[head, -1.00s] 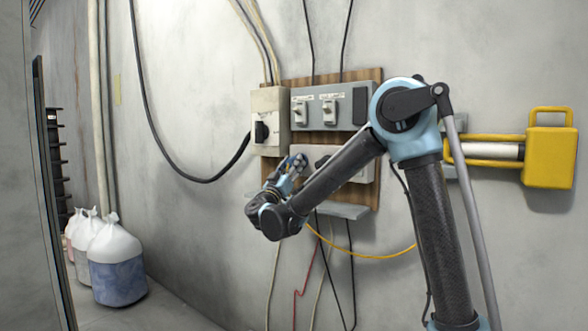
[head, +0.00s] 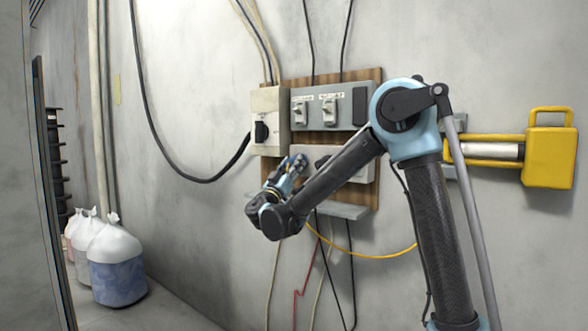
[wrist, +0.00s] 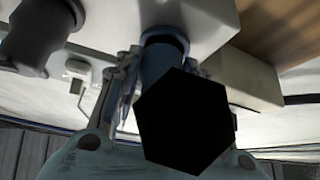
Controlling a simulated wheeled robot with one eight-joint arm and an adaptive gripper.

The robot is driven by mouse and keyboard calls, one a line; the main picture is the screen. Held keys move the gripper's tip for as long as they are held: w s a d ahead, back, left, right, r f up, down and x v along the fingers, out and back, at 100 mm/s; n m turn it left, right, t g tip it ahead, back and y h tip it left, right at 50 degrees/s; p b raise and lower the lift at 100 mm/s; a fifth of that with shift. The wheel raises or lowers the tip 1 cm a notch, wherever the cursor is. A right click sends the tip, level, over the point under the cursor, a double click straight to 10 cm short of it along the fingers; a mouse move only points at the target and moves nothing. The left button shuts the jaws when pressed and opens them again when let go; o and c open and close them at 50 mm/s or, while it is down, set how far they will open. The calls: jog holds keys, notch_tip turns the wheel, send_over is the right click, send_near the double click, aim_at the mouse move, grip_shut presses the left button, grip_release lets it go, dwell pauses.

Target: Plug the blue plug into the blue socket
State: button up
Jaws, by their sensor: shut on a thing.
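My gripper (wrist: 165,95) is shut on the blue plug (wrist: 164,48), with its fingers on either side of it in the wrist view. The plug's blue part points up toward a pale grey box, and its near end shows as a large black hexagon. I cannot tell whether the plug touches the box or sits in a socket. In the head view my gripper (head: 290,168) is in front of the lower grey socket box (head: 308,153), left of my forearm. The blue socket is not clearly visible; my arm covers part of that box.
A wooden board (head: 367,78) on the wall carries the upper grey box (head: 314,115) and a beige switch box (head: 270,103). A grey ledge (head: 350,211) and a hanging yellow cable (head: 370,256) are below. A dark cylindrical fitting (wrist: 40,38) is at upper left in the wrist view.

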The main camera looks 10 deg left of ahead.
jog(key=shift+w+d, duration=0.15)
jog(key=shift+w, duration=0.2)
jog(key=o, duration=1.1)
jog(key=v, duration=1.2)
